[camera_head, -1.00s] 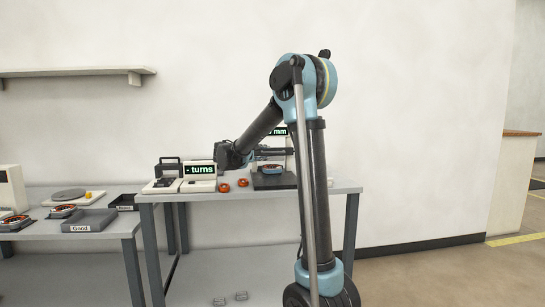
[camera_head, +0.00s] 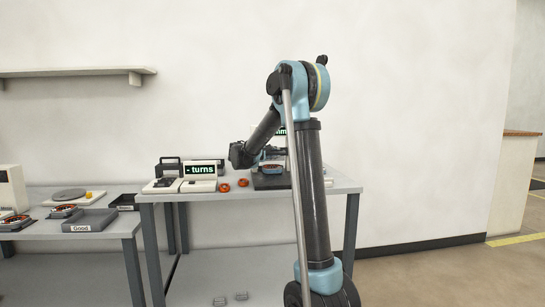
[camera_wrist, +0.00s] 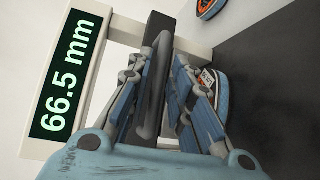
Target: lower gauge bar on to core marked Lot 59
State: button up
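The gauge display (camera_wrist: 68,72) reads 66.5 mm in the wrist view; in the head view my arm mostly covers it. A grey loop-like handle (camera_wrist: 152,95) at the gauge's dark bar (camera_wrist: 160,28) lies between the two fingers of my gripper (camera_wrist: 157,72). The fingers are close on either side of it, but I cannot tell whether they grip it. A blue-rimmed core with a small label (camera_wrist: 207,82) is just right of the fingers; its lot number is unreadable. A core (camera_head: 272,168) also shows on the dark gauge base (camera_head: 270,182).
Another core (camera_wrist: 208,8) is at the top of the wrist view. A tray marked Good (camera_head: 90,221) is on the left table. The table's right end (camera_head: 342,186) is mostly clear.

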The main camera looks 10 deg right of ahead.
grip_shut()
jog(key=shift+f, duration=0.15)
jog(key=shift+s+f, duration=0.1)
jog(key=shift+f, duration=1.75)
jog(key=o, duration=0.6)
grip_release()
jog(key=shift+f, duration=0.1)
jog(key=shift+c, duration=0.2)
jog(key=v, duration=1.2)
